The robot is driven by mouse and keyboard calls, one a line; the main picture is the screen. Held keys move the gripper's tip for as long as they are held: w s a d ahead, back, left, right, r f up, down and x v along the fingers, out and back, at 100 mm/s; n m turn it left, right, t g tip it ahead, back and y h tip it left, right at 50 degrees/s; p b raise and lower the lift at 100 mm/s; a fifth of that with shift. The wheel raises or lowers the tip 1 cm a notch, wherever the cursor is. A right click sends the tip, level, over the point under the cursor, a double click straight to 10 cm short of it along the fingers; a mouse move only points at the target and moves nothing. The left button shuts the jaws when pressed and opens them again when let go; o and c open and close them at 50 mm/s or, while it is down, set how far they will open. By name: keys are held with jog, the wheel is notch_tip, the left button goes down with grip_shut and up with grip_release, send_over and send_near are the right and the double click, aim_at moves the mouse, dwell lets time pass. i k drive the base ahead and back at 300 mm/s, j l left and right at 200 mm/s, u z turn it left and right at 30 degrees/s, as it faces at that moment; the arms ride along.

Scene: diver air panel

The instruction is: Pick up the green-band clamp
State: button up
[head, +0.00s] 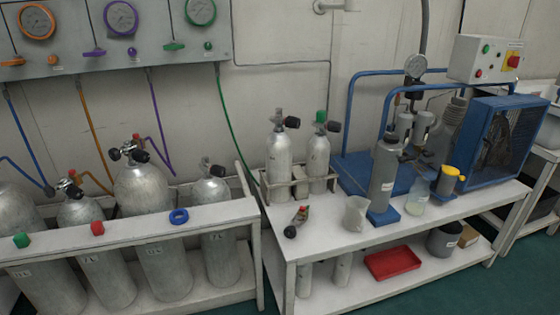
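A small green piece (320,117) sits at the top of the valve on the right of two grey cylinders standing on the white bench; it may be the green band of a clamp, but it is too small to tell. A black knob sticks out to its right. A loose clamp-like fitting (299,220) with a red part and a black knob lies on the bench's front left; I see no green on it. A green block-like piece (22,240) sits on the cylinder rack's front rail at the far left. My gripper is not in view.
The bench (330,241) also carries a clear beaker (356,214), a dark grey bottle (384,175), a yellow-topped container (447,181) and a blue-framed compressor (500,140). A red tray (392,263) lies on the lower shelf. Hoses hang from the gauge panel (110,60).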

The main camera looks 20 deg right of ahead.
aim_at(303, 216)
jog(key=i+l+u, duration=0.2)
jog(key=l+u, duration=0.2)
jog(key=l, duration=0.55)
jog(key=l+u, duration=0.35)
jog(key=l, duration=0.65)
jog(key=l+u, duration=0.4)
jog(key=l, duration=0.6)
jog(key=k, duration=0.05)
